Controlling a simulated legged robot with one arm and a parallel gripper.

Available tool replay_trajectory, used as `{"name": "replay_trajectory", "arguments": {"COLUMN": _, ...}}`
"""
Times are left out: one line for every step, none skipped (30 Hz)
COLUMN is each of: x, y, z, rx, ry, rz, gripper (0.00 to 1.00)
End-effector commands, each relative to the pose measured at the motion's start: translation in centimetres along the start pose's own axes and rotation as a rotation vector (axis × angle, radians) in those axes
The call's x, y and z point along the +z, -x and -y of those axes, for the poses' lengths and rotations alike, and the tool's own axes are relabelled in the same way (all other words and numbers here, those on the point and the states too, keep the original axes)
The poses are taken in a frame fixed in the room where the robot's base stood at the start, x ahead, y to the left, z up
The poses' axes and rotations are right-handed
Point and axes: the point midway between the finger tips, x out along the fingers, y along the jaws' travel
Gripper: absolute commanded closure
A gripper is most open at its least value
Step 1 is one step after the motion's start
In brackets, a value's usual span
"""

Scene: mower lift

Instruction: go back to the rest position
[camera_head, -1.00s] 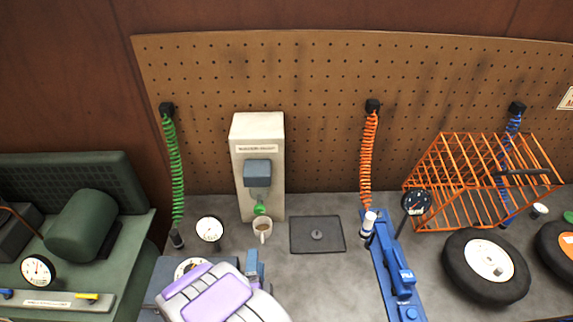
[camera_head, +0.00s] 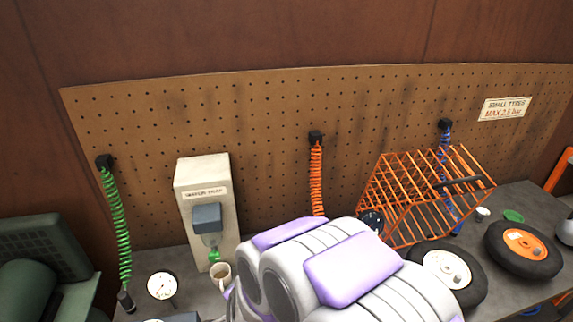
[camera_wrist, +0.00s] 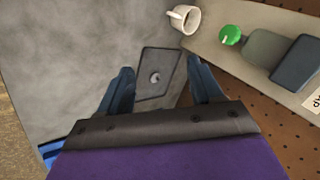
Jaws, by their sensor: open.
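My gripper (camera_wrist: 165,88) shows in the wrist view with its two blue-grey fingers apart and nothing between them. Beyond the fingers, a dark square mat (camera_wrist: 155,62) with a small round grey piece on it lies on the grey bench (camera_wrist: 60,60). In the head view my white and purple arm covers the middle bottom, and the gripper itself is hidden there.
A dispenser (camera_head: 207,215) with a cup (camera_head: 220,275) at its foot stands against the pegboard (camera_head: 260,120). Green (camera_head: 117,230) and orange (camera_head: 317,178) coiled hoses hang from it. An orange cage (camera_head: 420,195) and two wheels (camera_head: 450,272) (camera_head: 524,249) are at the right.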

Motion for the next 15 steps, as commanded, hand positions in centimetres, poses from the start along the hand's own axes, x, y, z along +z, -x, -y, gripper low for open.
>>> {"name": "replay_trajectory", "arguments": {"x": -0.9, "y": 1.5, "z": -0.2, "rx": 0.020, "ry": 0.037, "rz": 0.029, "gripper": 0.35}}
{"name": "replay_trajectory", "arguments": {"x": -1.2, "y": 2.3, "z": -0.4, "rx": 0.034, "ry": 0.067, "rz": 0.048, "gripper": 0.35}}
{"name": "replay_trajectory", "arguments": {"x": -1.6, "y": 3.5, "z": -0.9, "rx": 0.055, "ry": 0.109, "rz": 0.076, "gripper": 0.35}}
{"name": "replay_trajectory", "arguments": {"x": -1.9, "y": 4.4, "z": -1.4, "rx": 0.075, "ry": 0.140, "rz": 0.098, "gripper": 0.35}}
{"name": "replay_trajectory", "arguments": {"x": -2.2, "y": 5.4, "z": -1.8, "rx": 0.090, "ry": 0.173, "rz": 0.118, "gripper": 0.35}}
{"name": "replay_trajectory", "arguments": {"x": -2.6, "y": 6.7, "z": -2.5, "rx": 0.112, "ry": 0.216, "rz": 0.143, "gripper": 0.35}}
{"name": "replay_trajectory", "arguments": {"x": -2.9, "y": 7.6, "z": -3.1, "rx": 0.131, "ry": 0.247, "rz": 0.163, "gripper": 0.35}}
{"name": "replay_trajectory", "arguments": {"x": -3.2, "y": 8.7, "z": -3.7, "rx": 0.148, "ry": 0.280, "rz": 0.182, "gripper": 0.35}}
{"name": "replay_trajectory", "arguments": {"x": -3.6, "y": 10.1, "z": -4.6, "rx": 0.170, "ry": 0.321, "rz": 0.206, "gripper": 0.35}}
{"name": "replay_trajectory", "arguments": {"x": -3.9, "y": 11.1, "z": -5.3, "rx": 0.189, "ry": 0.354, "rz": 0.225, "gripper": 0.35}}
{"name": "replay_trajectory", "arguments": {"x": -4.2, "y": 12.3, "z": -6.1, "rx": 0.209, "ry": 0.385, "rz": 0.245, "gripper": 0.35}}
{"name": "replay_trajectory", "arguments": {"x": -4.5, "y": 13.7, "z": -7.2, "rx": 0.234, "ry": 0.427, "rz": 0.269, "gripper": 0.35}}
{"name": "replay_trajectory", "arguments": {"x": -4.8, "y": 14.8, "z": -8.1, "rx": 0.254, "ry": 0.456, "rz": 0.286, "gripper": 0.35}}
{"name": "replay_trajectory", "arguments": {"x": -5.0, "y": 16.0, "z": -9.0, "rx": 0.275, "ry": 0.486, "rz": 0.305, "gripper": 0.35}}
{"name": "replay_trajectory", "arguments": {"x": -5.3, "y": 17.6, "z": -10.2, "rx": 0.304, "ry": 0.525, "rz": 0.330, "gripper": 0.35}}
